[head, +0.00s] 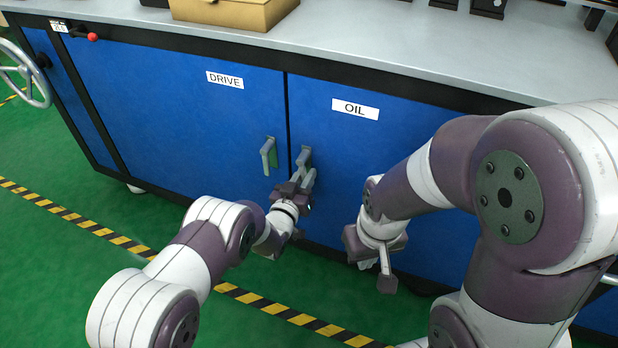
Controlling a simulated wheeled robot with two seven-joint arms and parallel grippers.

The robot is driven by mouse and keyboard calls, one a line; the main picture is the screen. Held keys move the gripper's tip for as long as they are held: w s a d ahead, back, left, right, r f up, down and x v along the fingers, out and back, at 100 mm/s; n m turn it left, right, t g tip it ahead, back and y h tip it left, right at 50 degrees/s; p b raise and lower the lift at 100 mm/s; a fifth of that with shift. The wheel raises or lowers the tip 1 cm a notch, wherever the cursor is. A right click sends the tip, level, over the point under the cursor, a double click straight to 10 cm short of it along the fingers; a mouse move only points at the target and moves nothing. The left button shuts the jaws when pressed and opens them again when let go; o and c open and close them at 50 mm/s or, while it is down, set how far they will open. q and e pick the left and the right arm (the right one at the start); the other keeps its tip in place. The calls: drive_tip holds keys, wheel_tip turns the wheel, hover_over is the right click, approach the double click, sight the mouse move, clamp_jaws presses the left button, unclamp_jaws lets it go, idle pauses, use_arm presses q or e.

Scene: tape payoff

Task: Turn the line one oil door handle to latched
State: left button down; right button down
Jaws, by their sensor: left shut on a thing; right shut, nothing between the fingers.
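The blue oil door (400,150) carries a white OIL label (355,109) and looks closed. Its grey handle (304,157) sits near the door's left edge, its upper part showing above my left gripper. My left gripper (304,178) is shut on this handle; its fingers hide the lower part, and the handle looks close to upright. Whether it is latched I cannot tell. My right gripper (387,284) is shut and empty, hanging in front of the lower oil door, apart from the handle.
The blue drive door (185,110) is to the left with its own grey-green handle (269,155), close beside my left gripper. The grey bench top (330,40) overhangs above, with a tan box (235,12). A handwheel (25,75) is far left. Green floor with striped tape lies in front.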

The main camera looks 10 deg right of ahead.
use_arm(q)
drive_tip(key=shift+w+a+f+m, duration=0.1)
drive_tip(key=shift+w+a+m, duration=0.1)
drive_tip(key=shift+m, duration=0.3)
drive_tip(key=shift+w+a+m, duration=0.1)
drive_tip(key=shift+a+m, duration=0.1)
drive_tip(key=shift+m, duration=0.3)
drive_tip(key=c, duration=1.1)
unclamp_jaws()
drive_tip(key=shift+s+a, duration=0.1)
drive_tip(key=p+v, duration=0.4)
drive_tip(key=v, duration=0.8)
drive_tip(key=shift+s+a+p, duration=0.15)
drive_tip(key=shift+s+p, duration=0.05)
drive_tip(key=shift+p, duration=0.2)
